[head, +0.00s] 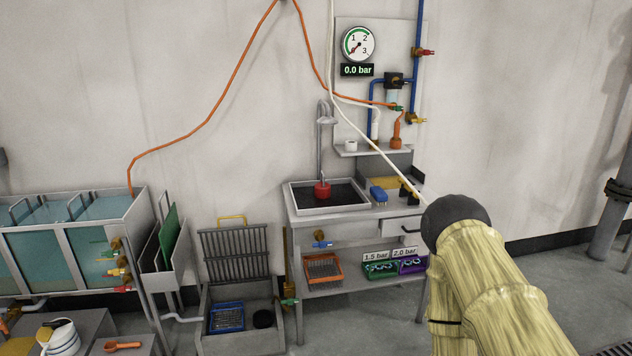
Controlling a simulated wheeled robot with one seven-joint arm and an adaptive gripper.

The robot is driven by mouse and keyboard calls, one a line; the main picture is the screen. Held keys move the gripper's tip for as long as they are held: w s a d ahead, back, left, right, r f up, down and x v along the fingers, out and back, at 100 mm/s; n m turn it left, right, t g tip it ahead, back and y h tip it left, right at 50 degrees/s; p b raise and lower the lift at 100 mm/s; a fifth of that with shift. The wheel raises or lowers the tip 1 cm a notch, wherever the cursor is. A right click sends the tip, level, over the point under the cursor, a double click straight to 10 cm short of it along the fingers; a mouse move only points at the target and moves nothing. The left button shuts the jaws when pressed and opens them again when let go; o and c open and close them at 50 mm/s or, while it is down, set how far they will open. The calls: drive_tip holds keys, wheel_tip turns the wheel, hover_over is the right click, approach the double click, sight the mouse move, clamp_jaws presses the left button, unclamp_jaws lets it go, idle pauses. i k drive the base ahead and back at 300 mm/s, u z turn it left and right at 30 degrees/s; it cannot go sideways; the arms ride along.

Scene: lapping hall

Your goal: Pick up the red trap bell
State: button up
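A small red piece (322,190), which looks like the red trap bell, stands in the dark basin of the sink (292,198), below the grey tap (322,118). Its lower part is hard to make out at this size. My arm, in a pale yellow sleeve with a dark rounded end, rises at the lower right, well to the right of the sink. I cannot make out my gripper or its fingers.
A blue item (378,194) lies on the bench right of the sink. A shelf (372,149) and gauge (358,44) are above. An orange tray (323,268) and green and purple trays sit below. Tanks (78,242) stand left. A pale hose crosses toward my arm.

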sight(323, 188)
drive_tip(key=i, duration=1.95)
drive_tip(key=u, duration=0.65)
